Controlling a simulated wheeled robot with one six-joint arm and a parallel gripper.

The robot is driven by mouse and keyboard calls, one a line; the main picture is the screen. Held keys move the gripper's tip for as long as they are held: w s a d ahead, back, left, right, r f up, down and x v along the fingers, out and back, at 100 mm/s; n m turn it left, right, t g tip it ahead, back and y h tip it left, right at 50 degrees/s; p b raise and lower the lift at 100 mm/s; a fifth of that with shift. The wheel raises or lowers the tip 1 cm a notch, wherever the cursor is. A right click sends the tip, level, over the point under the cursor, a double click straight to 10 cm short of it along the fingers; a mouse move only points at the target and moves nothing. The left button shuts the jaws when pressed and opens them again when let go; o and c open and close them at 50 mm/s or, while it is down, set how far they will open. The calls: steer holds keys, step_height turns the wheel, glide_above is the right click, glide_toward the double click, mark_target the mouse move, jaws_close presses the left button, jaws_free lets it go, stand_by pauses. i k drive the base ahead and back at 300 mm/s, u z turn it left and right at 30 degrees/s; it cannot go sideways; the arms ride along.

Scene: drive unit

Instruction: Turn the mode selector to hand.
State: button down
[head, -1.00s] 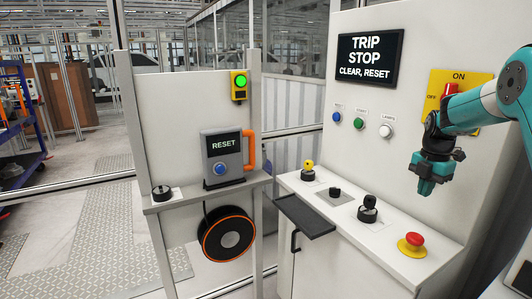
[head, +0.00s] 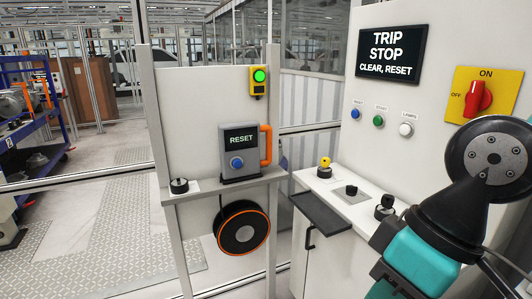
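No label reading "mode" or "hand" is legible, so I cannot tell which knob is the mode selector. On the white console ledge stand a yellow-topped switch (head: 325,168), a small black knob (head: 351,191) on a grey plate and a taller black knob (head: 385,207). Another black knob (head: 179,186) sits on the left shelf. My gripper (head: 412,262) is close to the camera at the lower right, in front of the console and apart from the left shelf's knob. Its fingertips are not visible, so its opening cannot be told.
A display (head: 391,53) reads "TRIP STOP CLEAR, RESET". Below it are blue, green and white buttons, with a red rotary switch (head: 478,98) beside them. A grey RESET box (head: 240,153) with an orange handle stands on the left shelf. A dark tray (head: 320,213) juts from the console.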

mark_target(351, 191)
steer(key=z, duration=0.15)
steer(key=k, duration=0.4)
steer(key=u, duration=1.05)
steer(key=i, duration=1.4)
steer(key=z, duration=0.6)
steer(key=i, duration=0.5)
steer(key=z, duration=0.4)
